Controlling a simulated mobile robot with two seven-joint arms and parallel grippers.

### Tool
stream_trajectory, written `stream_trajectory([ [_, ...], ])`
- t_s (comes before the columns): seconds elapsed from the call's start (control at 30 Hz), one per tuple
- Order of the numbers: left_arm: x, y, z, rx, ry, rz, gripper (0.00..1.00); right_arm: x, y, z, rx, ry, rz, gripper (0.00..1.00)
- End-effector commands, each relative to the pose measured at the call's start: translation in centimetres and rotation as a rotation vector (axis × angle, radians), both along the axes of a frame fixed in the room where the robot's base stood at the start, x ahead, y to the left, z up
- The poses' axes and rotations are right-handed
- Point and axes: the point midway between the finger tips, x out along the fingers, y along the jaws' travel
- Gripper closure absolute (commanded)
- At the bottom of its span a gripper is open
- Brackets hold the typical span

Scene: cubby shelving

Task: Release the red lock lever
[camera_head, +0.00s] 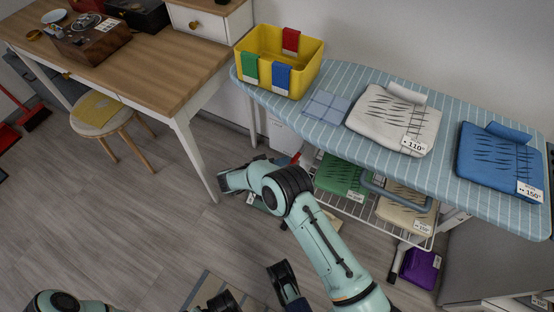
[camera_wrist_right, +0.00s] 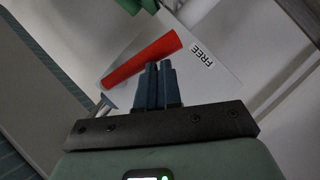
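The red lock lever (camera_wrist_right: 142,61) shows in the right wrist view as a slanted red bar on a pale plate, with a "FREE" label (camera_wrist_right: 201,55) beside its upper right end. My right gripper (camera_wrist_right: 158,68) has its two dark blue fingers close together, with their tips over the lever's lower edge. No part of the lever shows between the fingers, and I cannot tell whether they touch it. In the head view my right arm (camera_head: 325,240) reaches under the ironing board, and its hand is mostly hidden. Dark parts of my left arm show at the bottom edge; its finger opening is unclear.
The striped ironing board (camera_head: 335,80) carries a yellow bin (camera_head: 262,78) and folded white (camera_head: 380,120) and blue (camera_head: 490,160) cloths. A wire rack (camera_head: 358,210) with folded cloths is beneath. A wooden desk (camera_head: 150,65) and stool (camera_head: 88,127) stand left. Floor is clear at lower left.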

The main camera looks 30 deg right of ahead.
Motion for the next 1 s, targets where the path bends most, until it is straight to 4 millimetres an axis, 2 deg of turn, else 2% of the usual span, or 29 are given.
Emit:
stream_trajectory([
  [0.3, 0.19, -0.03, 0.12, 0.001, -0.006, -0.001, 0.57, -0.53, -0.46, -0.71, 0.002, 0.002, 0.001, 1.0],
  [1.0, 0.39, -0.05, 0.31, 0.001, -0.013, -0.001, 0.57, -0.81, -0.68, -0.79, 0.001, 0.006, -0.003, 1.0],
])
